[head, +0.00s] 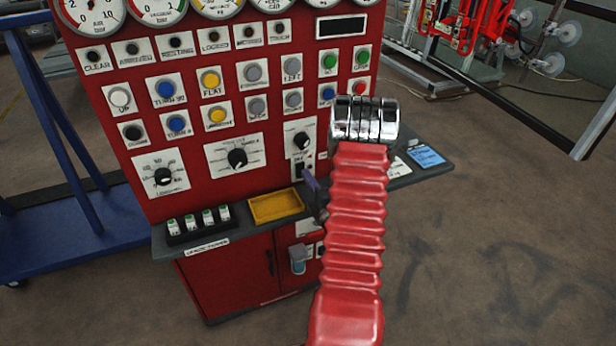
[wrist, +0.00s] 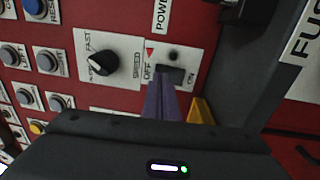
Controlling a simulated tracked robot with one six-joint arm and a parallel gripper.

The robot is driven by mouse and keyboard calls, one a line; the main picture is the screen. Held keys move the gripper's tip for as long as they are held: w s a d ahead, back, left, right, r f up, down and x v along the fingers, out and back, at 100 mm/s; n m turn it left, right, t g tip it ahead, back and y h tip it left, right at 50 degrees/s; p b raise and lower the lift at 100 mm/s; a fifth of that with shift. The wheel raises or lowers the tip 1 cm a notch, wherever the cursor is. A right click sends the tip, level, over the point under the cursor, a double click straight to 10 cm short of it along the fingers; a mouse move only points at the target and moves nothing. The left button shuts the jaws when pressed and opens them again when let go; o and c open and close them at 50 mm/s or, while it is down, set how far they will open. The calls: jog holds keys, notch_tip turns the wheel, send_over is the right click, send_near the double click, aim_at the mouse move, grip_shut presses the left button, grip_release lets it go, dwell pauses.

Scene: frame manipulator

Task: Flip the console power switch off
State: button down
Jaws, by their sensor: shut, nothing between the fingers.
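The power switch (wrist: 171,74) is a small black rocker on a white plate on the red console, with OFF lettering beside it. It also shows in the head view (head: 298,171), below the speed knob. My gripper (wrist: 160,80) is shut and empty, its purple-grey fingers pointing at the console. The fingertips overlap the edge of the switch plate in the wrist view; I cannot tell whether they touch it. In the head view my gripper (head: 308,176) shows just right of the switch, with my red arm hiding the console further right.
The speed knob (wrist: 103,63) is close to the switch. A yellow tray (head: 276,207) and a row of small green-topped items (head: 199,220) sit on the console's ledge. Coloured buttons and gauges fill the panel above. A blue frame (head: 80,240) stands at left; open floor lies at right.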

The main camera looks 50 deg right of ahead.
jog(key=r+v, duration=0.2)
jog(key=v, duration=0.9)
jog(key=shift+s+a+r, duration=0.2)
jog(key=shift+s+a, duration=0.1)
